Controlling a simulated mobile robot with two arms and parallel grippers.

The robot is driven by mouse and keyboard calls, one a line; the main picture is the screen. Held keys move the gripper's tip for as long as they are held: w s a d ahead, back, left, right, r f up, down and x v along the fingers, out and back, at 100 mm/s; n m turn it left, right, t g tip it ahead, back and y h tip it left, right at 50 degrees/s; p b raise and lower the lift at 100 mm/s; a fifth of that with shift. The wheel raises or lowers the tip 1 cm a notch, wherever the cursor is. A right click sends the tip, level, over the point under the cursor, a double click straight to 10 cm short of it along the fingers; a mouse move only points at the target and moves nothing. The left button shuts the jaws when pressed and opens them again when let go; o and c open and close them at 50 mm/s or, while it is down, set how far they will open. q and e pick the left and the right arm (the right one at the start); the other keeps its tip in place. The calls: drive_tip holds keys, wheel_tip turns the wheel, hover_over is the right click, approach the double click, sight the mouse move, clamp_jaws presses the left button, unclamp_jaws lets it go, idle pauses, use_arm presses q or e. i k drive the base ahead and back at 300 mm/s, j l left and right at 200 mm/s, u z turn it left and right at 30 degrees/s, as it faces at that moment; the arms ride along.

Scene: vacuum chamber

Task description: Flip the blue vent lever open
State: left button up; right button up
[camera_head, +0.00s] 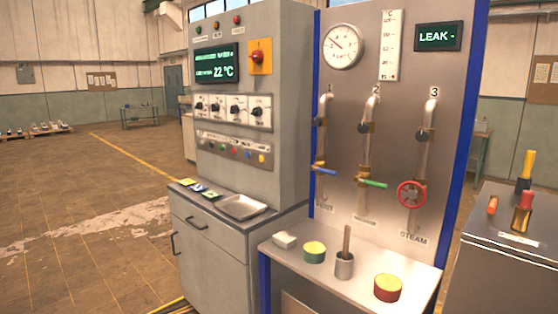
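The blue vent lever (323,171) is on the valve of the leftmost pipe (322,135), marked 1, on the upright metal panel. The lever sticks out to the right of the pipe, roughly level and tilted slightly down. A small label below this pipe is too blurred to read surely. A green lever (374,183) is on the middle pipe, marked 2. A red handwheel (411,195) is on pipe 3, above the STEAM label. Neither of my grippers shows in the head view.
A shelf (375,262) below the panel holds a white block (285,240), a green-and-yellow round piece (314,252), a metal cup (344,267) and a red-and-yellow round piece (388,288). A grey control cabinet (240,165) stands left. A dark cabinet (500,270) with tools stands right.

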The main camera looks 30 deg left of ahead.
sight(327, 172)
drive_tip(key=i+j+u, duration=0.4)
drive_tip(key=i, duration=0.3)
drive_tip(key=i+j+u, duration=0.15)
drive_tip(key=i, duration=0.2)
